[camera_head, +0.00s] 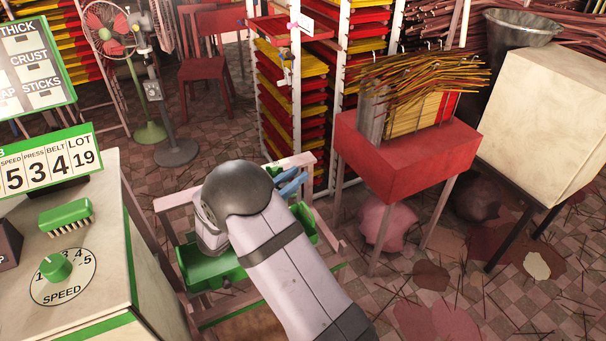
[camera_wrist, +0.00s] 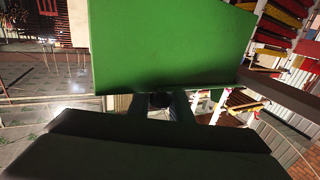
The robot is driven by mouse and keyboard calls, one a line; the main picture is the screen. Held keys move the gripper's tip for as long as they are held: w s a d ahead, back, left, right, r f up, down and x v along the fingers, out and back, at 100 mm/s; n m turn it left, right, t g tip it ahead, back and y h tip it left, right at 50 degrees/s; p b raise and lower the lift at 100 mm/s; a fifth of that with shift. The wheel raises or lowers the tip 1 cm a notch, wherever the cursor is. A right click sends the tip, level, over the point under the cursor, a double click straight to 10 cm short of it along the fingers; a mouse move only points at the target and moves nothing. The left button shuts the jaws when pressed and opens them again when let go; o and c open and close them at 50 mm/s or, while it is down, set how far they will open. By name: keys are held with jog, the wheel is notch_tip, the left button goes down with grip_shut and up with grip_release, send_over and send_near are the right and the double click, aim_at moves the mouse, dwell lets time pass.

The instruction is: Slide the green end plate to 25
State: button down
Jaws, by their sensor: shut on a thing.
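The green end plate (camera_wrist: 170,45) fills the upper middle of the wrist view as a broad flat green face. My gripper (camera_wrist: 160,101) is shut on it, with its dark fingers meeting the plate's lower edge. In the head view my arm hides most of the spot, and two blue finger-like parts (camera_head: 290,182) show past its right side, beside a pinkish rail. A green trough (camera_head: 212,272) on a pale pink frame lies under and around my arm. No scale or mark reading 25 can be read in either view.
A cream cabinet (camera_head: 90,285) with a green SPEED dial (camera_head: 56,267) and a green brush (camera_head: 65,215) stands at left. A red stand (camera_head: 405,160) holding incense sticks is at right. Racks of red and yellow trays (camera_head: 290,110) stand behind.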

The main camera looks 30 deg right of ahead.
jog(key=c, duration=1.6)
grip_release()
jog(key=shift+c, duration=0.2)
jog(key=b+v, duration=0.1)
jog(key=v, duration=0.6)
jog(key=shift+a, duration=0.2)
jog(key=shift+r, duration=0.1)
